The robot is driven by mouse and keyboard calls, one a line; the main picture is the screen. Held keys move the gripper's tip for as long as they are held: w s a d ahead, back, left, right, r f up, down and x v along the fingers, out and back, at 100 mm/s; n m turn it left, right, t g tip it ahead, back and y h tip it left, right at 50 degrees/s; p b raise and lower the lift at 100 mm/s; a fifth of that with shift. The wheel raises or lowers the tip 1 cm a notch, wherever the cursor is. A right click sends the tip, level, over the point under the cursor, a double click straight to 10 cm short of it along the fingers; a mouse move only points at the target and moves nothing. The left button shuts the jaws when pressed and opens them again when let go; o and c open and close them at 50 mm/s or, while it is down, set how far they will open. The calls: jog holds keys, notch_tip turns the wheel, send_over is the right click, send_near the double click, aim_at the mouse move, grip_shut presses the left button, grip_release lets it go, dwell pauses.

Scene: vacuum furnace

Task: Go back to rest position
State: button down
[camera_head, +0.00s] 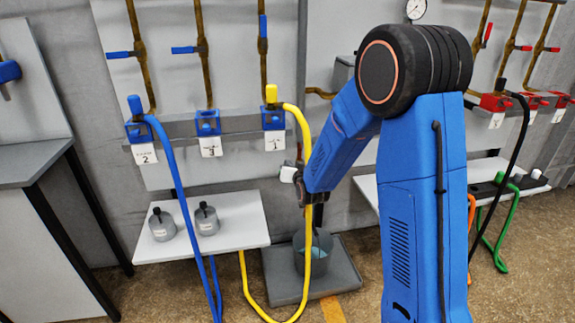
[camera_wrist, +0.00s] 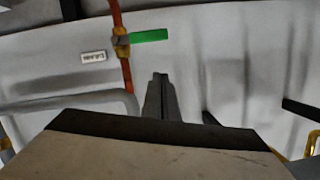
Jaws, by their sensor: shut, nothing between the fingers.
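My arm is blue with a black joint and reaches down and to the left in the head view. In the wrist view my gripper (camera_wrist: 160,78) shows as two grey fingers pressed together, with nothing between them. It points towards a pale wall panel (camera_wrist: 205,75), with no contact visible. In the head view the arm's end is in front of the wall, close to the yellow hose (camera_head: 307,140) and above a grey bucket (camera_head: 320,250). The fingers are hard to make out there, and I cannot tell whether they touch the hose.
A white shelf (camera_head: 150,250) with two grey canisters (camera_head: 163,227) stands left of the bucket. A blue hose (camera_head: 172,170) hangs in front of it. A green hose (camera_head: 497,225) hangs at the right. The wrist view shows an orange pipe (camera_wrist: 126,75) with a green valve handle (camera_wrist: 149,35).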

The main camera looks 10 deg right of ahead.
jog(key=s+d+r+g, duration=0.1)
jog(key=s+r+g, duration=0.15)
jog(key=s, duration=0.55)
jog(key=s+d+r+n+g, duration=0.1)
jog(key=s+d+r, duration=0.15)
jog(key=s, duration=0.45)
jog(key=s+d+r+g, duration=0.15)
jog(key=s+r, duration=0.25)
jog(key=s, duration=0.4)
jog(key=s+d+g, duration=0.1)
jog(key=s+g, duration=0.1)
jog(key=s, duration=1.2)
jog(key=s+d+n+g+h, duration=0.1)
jog(key=s+d+g, duration=0.1)
jog(key=s, duration=1.3)
jog(key=shift+r+g, duration=0.15)
jog(key=shift+g, duration=0.65)
jog(key=shift+w, duration=0.15)
